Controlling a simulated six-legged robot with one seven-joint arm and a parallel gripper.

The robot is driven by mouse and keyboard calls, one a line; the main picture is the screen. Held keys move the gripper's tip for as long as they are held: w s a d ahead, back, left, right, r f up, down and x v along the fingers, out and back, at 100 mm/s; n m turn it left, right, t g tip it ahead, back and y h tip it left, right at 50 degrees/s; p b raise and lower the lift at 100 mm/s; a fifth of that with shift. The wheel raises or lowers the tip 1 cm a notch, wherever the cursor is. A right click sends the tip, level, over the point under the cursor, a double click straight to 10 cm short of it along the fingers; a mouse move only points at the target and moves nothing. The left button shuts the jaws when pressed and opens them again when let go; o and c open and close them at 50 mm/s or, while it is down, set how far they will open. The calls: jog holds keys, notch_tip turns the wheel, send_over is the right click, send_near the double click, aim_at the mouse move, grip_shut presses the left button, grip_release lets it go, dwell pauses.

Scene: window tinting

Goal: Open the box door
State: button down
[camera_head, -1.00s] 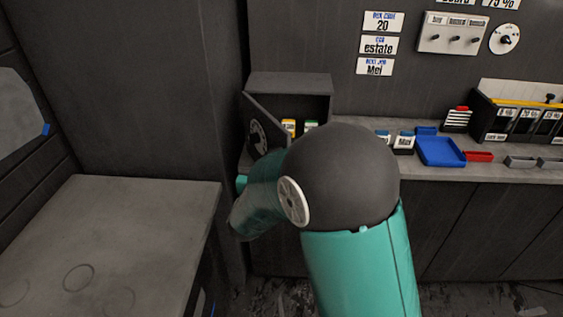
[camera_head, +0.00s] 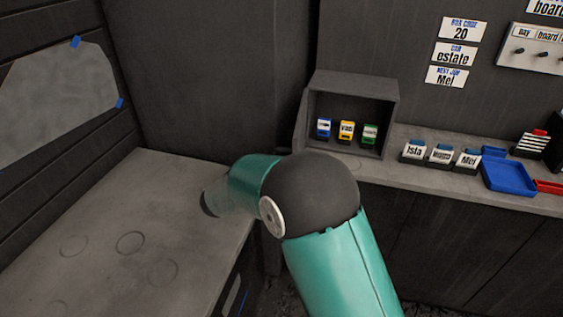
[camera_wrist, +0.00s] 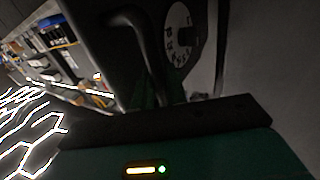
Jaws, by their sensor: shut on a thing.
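The grey box (camera_head: 355,82) stands on the counter with its front uncovered, showing several small colour-topped items inside. In the wrist view the dark box door (camera_wrist: 110,55) fills the middle, with a white dial (camera_wrist: 179,35) and a bent dark handle (camera_wrist: 147,50). My gripper (camera_wrist: 165,100) is at the lower end of this handle and shut on it; its fingertips are hard to make out. In the head view a thin slab at the box's left edge may be the door edge-on; my arm hides the gripper there.
A grey bench (camera_head: 110,225) lies at the left, close to my arm. On the counter (camera_head: 430,185) right of the box stand several labelled holders and a blue tray (camera_head: 510,175). Signs (camera_head: 455,55) hang on the wall above.

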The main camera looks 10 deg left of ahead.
jog(key=shift+w+d+r, duration=0.1)
jog(key=shift+w+d, duration=0.05)
jog(key=c, duration=1.5)
grip_release()
jog(key=v, duration=1.4)
